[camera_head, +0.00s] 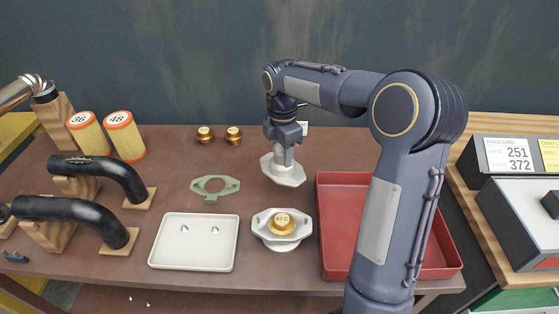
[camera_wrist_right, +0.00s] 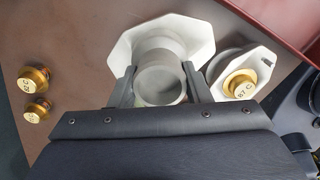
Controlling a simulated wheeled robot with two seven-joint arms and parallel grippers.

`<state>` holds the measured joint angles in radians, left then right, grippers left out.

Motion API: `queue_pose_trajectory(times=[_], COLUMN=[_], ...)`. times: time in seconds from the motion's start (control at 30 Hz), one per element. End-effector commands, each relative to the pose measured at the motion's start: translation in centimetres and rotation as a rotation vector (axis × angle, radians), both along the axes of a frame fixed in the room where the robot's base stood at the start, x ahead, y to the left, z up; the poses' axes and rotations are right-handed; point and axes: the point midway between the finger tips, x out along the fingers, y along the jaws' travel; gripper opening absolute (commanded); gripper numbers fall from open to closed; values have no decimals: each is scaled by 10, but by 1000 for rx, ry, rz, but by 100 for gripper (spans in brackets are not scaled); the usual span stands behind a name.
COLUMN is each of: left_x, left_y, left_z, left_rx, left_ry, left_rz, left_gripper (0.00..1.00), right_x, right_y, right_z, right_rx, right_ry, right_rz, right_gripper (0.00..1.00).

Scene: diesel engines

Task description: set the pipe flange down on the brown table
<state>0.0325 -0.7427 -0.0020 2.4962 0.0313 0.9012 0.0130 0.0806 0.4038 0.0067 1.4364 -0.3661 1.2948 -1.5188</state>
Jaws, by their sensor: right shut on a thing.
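The pipe flange (camera_head: 283,173) is a pale octagonal plate with a grey round neck, upright with its plate downward at the back middle of the brown table (camera_head: 150,193). My right gripper (camera_head: 284,136) is above it, shut on the neck. In the right wrist view, the fingers of my right gripper (camera_wrist_right: 160,88) flank the grey neck, and the flange's white plate (camera_wrist_right: 190,33) spreads beyond it. I cannot tell whether the plate touches the table. My left gripper is not in view.
A white housing with a gold thermostat (camera_head: 282,223) stands in front of the flange. A red tray (camera_head: 334,262) is to the right, partly behind my arm. A green gasket (camera_head: 215,187), a white tray (camera_head: 194,257) and two gold thermostats (camera_head: 219,134) lie left. Black hoses (camera_head: 80,215) stand farther left.

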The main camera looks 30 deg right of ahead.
Motion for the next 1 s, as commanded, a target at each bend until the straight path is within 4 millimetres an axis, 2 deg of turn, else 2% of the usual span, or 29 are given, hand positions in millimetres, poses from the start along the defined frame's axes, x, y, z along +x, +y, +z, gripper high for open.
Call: queue_pose_trajectory(times=[0.1, 0.2, 0.43, 0.63, 1.0], left_x=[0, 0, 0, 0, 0], left_y=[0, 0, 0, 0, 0], left_z=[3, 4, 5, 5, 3], left_rx=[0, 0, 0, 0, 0], left_ry=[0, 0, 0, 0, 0], left_rz=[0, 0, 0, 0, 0], left_gripper=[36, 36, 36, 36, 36], right_x=[15, 23, 32, 33, 33], right_y=[-5, -7, -10, -11, -11], right_z=[-19, -28, -41, -70, -76], right_rx=[0, 0, 0, 0, 0], right_ry=[1, -1, 0, 1, -2], right_rz=[-1, -1, 0, 0, 0], right_gripper=[0, 0, 0, 0, 0])
